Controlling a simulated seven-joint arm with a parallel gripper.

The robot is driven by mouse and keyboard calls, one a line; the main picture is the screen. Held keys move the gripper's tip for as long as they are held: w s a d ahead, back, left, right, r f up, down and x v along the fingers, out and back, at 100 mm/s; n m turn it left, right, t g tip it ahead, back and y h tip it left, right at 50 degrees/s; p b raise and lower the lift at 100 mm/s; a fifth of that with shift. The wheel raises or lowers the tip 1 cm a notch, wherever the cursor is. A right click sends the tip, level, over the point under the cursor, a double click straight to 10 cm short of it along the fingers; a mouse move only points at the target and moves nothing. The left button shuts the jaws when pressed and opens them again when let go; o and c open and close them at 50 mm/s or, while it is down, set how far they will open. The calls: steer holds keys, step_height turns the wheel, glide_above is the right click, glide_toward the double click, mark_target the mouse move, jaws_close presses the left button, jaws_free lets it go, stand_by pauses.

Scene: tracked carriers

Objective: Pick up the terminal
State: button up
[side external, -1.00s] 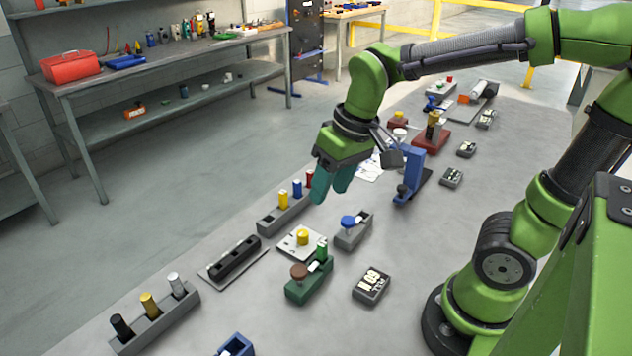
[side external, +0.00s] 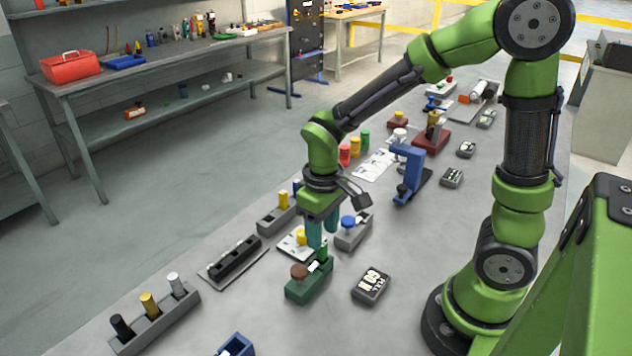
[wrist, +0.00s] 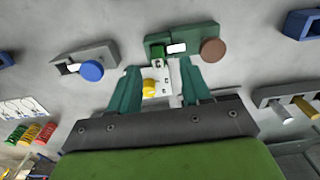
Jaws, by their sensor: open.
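No part is plainly marked as the terminal, so I cannot tell which one it is. My gripper (side external: 322,240) points down, open and empty, over the white plate with a yellow knob (side external: 290,245) and the green block (side external: 309,287). In the wrist view the white plate's yellow knob (wrist: 149,86) shows between my teal fingers (wrist: 158,68). The green block (wrist: 180,38), with a brown knob (wrist: 213,50) and a white tag, lies just beyond the fingertips. The fingers partly hide the plate in the side view.
A grey block with a blue knob (side external: 347,222) stands close right of my gripper. A black slotted rail (side external: 235,259) and a grey rack of cylinders (side external: 157,317) lie left. A blue stand (side external: 413,172) stands behind.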

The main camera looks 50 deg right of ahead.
mark_target(325, 245)
step_height(325, 245, down, 6)
steer(key=shift+s+d+r, duration=0.15)
steer(key=shift+r, duration=0.05)
jaws_close()
stand_by(0.4)
